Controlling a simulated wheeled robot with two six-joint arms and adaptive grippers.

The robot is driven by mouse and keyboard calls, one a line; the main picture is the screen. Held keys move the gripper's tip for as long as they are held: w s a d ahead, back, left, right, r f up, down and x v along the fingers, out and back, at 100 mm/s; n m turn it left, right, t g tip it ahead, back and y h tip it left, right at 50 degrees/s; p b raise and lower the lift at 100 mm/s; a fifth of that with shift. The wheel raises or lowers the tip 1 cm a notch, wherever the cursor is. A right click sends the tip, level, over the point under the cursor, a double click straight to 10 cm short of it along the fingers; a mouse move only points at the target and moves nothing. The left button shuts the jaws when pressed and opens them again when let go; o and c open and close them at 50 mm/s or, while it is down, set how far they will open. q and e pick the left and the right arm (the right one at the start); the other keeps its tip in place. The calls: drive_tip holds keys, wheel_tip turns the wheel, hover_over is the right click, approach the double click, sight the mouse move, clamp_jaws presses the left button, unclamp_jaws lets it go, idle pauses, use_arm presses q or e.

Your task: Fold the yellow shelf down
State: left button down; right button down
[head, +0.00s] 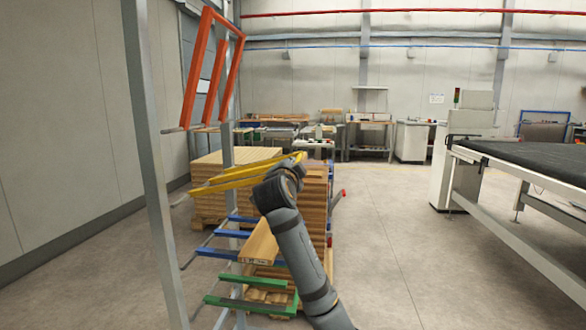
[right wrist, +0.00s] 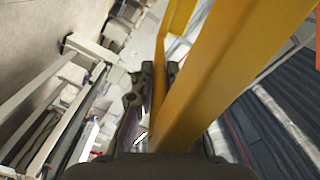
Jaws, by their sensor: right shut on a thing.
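The yellow shelf (head: 235,179) is a frame of yellow bars on the grey rack. It extends to the right from the rack, slightly raised at its outer end. My right gripper (right wrist: 160,76) is shut on a yellow bar of the shelf, which also fills the middle of the right wrist view (right wrist: 225,65). In the head view my right wrist covers part of the shelf's outer end and most of the gripper. My left gripper is in neither view.
An orange shelf (head: 194,75) stands folded up above. Blue shelf arms (head: 217,253), with a wooden board (head: 260,243), and a green shelf (head: 250,305) extend outward below. Stacked wood (head: 315,205) stands behind. A black-topped conveyor (head: 535,160) is at the right; the floor between is clear.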

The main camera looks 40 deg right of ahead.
drive_tip(key=c, duration=1.3)
unclamp_jaws()
drive_tip(key=shift+c, duration=0.2)
